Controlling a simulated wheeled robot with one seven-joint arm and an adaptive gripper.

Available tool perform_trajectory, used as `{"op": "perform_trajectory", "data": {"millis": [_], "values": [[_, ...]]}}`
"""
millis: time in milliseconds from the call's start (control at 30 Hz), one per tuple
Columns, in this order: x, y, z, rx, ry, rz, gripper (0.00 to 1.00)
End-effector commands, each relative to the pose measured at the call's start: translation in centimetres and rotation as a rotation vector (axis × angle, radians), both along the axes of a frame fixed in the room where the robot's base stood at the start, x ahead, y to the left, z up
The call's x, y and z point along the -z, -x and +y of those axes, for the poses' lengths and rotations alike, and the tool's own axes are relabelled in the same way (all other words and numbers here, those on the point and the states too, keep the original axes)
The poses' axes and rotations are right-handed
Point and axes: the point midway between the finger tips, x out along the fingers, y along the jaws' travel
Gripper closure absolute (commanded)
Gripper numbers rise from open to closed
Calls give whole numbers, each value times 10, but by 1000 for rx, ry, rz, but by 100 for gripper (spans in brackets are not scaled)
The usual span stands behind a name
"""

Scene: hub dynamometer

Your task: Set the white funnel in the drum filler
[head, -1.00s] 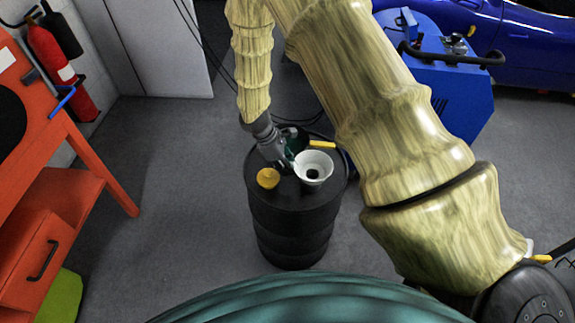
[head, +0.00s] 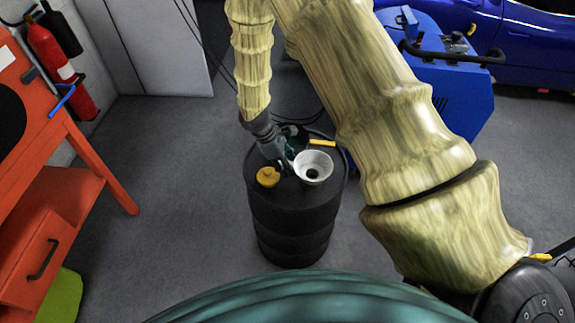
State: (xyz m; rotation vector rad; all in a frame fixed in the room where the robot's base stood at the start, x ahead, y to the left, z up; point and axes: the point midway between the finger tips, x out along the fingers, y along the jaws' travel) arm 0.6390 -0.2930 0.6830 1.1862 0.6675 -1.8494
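The white funnel (head: 313,163) is on the top of the black drum (head: 292,222), right of the middle, with its wide mouth facing up and a dark hole at its centre. Its spout and the drum filler opening are hidden, so I cannot tell how deep it sits. My gripper (head: 288,164) is over the drum, just left of the funnel, with its fingertips close to the rim. The fingers are small and partly merged with the dark drum top. I cannot tell whether they touch the rim or how far apart they are.
An orange bench (head: 62,185) stands at left, a blue machine (head: 440,85) at back right. Grey floor (head: 185,200) left of the drum is clear.

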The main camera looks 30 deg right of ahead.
Motion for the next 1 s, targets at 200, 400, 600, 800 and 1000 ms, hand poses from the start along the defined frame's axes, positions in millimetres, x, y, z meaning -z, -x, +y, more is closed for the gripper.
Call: {"op": "perform_trajectory", "data": {"millis": [200,400,600,800,1000], "values": [[-30,-9,12,0,-1,-4,61],[-62,-16,25,-1,0,-3,61],[-90,-23,35,-1,0,-2,61],[-104,-26,41,0,0,-1,61],[-107,-26,42,0,0,-1,61]]}}
